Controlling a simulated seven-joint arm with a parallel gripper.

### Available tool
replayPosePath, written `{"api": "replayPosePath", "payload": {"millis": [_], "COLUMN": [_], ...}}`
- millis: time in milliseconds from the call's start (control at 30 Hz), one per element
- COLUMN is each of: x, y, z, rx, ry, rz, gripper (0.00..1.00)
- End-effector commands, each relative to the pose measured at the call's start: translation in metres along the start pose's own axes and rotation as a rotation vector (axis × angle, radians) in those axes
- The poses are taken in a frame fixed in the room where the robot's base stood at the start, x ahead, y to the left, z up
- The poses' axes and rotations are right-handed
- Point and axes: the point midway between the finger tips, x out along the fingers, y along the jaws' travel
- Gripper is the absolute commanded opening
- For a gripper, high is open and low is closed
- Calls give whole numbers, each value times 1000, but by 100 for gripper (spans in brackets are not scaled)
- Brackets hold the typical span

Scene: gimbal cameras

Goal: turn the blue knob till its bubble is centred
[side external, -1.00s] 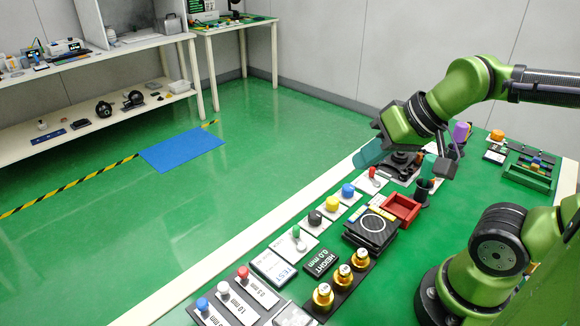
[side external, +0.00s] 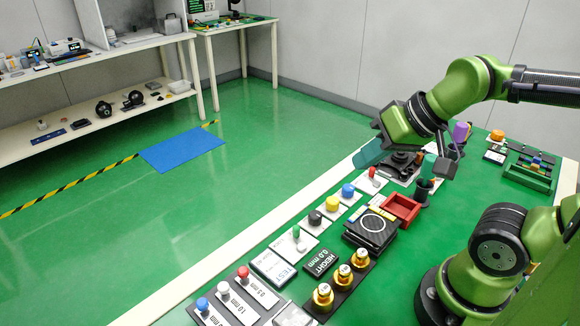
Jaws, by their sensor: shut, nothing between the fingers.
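Two blue-topped knobs show. One blue knob (side external: 348,190) sits on a small white plate on the green bench, in a row with a yellow knob (side external: 332,202) and a black knob (side external: 315,217). The other blue knob (side external: 202,304) is at the near left end, on a white labelled plate. No bubble can be made out in this view.
A red-topped switch (side external: 371,173) is close to my gripper. A red tray (side external: 402,208), a black scale (side external: 370,230), a height display (side external: 321,262) and several brass weights (side external: 342,274) crowd the bench. A white strip (side external: 290,215) edges it.

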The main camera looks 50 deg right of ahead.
Motion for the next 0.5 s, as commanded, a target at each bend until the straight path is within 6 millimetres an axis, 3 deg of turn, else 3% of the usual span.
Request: {"api": "replayPosePath", "payload": {"millis": [300,500], "x": [0,13], "y": [0,11], "z": [0,-4], "rx": [0,42], "ry": [0,-43], "rz": [0,43], "gripper": [2,32]}}
